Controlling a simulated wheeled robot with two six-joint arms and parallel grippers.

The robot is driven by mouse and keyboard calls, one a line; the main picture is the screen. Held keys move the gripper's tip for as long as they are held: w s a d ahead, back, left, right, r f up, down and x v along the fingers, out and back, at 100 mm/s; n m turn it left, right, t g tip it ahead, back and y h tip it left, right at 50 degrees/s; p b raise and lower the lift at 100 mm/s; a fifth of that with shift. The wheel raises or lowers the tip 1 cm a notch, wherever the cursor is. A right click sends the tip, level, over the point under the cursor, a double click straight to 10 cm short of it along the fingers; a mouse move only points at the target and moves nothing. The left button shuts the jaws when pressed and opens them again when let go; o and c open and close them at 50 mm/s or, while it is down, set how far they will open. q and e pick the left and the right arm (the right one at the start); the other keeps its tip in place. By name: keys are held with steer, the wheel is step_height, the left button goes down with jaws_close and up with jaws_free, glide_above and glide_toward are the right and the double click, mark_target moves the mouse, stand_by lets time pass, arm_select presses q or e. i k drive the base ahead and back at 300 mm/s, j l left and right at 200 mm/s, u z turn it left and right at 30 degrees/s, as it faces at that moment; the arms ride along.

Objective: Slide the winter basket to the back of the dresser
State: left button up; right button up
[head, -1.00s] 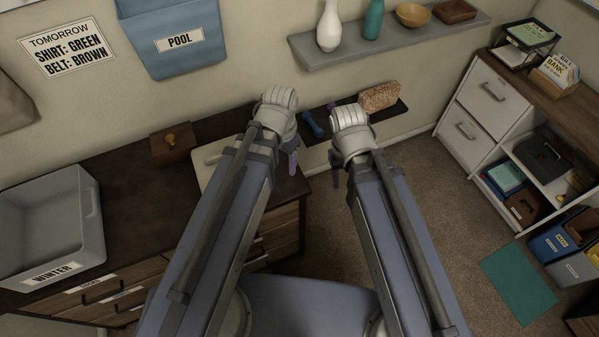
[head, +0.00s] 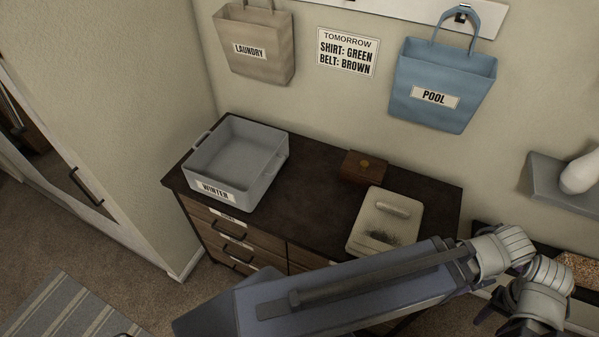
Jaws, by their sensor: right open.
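The winter basket (head: 262,188) is a grey open bin with a WINTER label on its front. It stands upright and looks empty on the left part of the dark-topped dresser (head: 318,190), with its labelled side close to the front edge. My right gripper (head: 508,322) is open at the bottom right, in front of and well away from the basket, partly cut by the frame. Neither gripper touches the basket.
A brown box with a knob (head: 364,167) and a cream flat piece with a raised handle (head: 385,222) lie on the dresser's right half. Laundry (head: 262,50) and pool (head: 443,92) bags hang above. A white sliding-door wardrobe (head: 75,165) stands left.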

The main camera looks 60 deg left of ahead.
mark_target(238, 160)
steer(key=u, duration=2.5)
